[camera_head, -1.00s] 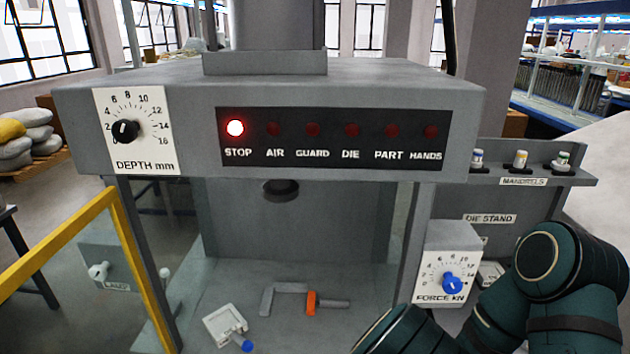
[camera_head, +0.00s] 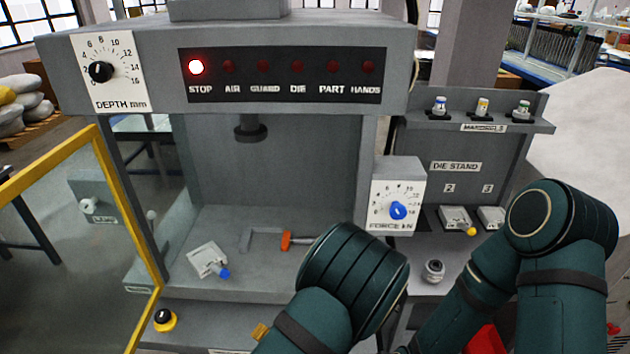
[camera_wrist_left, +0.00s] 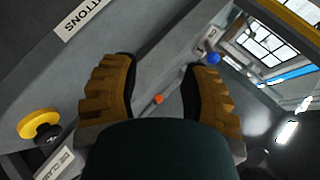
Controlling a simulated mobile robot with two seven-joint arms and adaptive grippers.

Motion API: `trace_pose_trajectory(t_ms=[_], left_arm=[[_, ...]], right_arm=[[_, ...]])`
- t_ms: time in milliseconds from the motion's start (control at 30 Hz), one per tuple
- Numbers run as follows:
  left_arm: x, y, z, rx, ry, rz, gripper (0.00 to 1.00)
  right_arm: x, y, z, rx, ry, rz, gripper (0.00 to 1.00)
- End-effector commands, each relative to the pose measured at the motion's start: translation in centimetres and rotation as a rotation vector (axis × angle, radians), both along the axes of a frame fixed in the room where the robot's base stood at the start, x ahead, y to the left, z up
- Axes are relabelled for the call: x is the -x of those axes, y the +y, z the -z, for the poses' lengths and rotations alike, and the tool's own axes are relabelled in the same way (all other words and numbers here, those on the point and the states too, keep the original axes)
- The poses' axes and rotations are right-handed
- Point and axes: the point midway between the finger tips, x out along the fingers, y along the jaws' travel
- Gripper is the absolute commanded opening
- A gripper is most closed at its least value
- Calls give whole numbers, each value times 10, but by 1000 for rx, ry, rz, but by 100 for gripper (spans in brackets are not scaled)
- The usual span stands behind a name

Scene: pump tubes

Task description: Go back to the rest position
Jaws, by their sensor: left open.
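My left gripper (camera_wrist_left: 161,78) is open and empty in the left wrist view, its two ribbed brown fingers apart. Between and beyond them show the orange part of the clamp (camera_wrist_left: 158,99) and a blue knob (camera_wrist_left: 213,58), both clear of the fingers. In the head view only a small brown piece of this gripper shows at the bottom, beside my dark green arm links. My right gripper is not in view.
The press bed holds a grey block with a blue knob (camera_head: 208,260) and an orange-handled clamp (camera_head: 287,240). A yellow-framed guard (camera_head: 58,153) stands at left, a yellow-black button (camera_head: 164,319) low in front. The die stand (camera_head: 455,150) is at right; the red STOP lamp (camera_head: 196,67) glows.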

Motion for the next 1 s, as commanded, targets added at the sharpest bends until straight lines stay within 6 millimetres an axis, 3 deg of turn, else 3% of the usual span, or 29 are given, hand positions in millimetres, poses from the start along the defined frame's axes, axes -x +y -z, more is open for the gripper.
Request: trace_pose_trajectory(t_ms=[300, 433, 700, 1000], left_arm=[[36, 7, 77, 447, 174, -141, 45], [56, 2, 98, 675, 250, -233, 45], [89, -6, 108, 1069, 373, -413, 45], [103, -6, 101, 1226, 428, -492, 45]], right_arm=[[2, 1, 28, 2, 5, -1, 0], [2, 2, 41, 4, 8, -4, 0], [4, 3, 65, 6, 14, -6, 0], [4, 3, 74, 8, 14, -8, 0]])
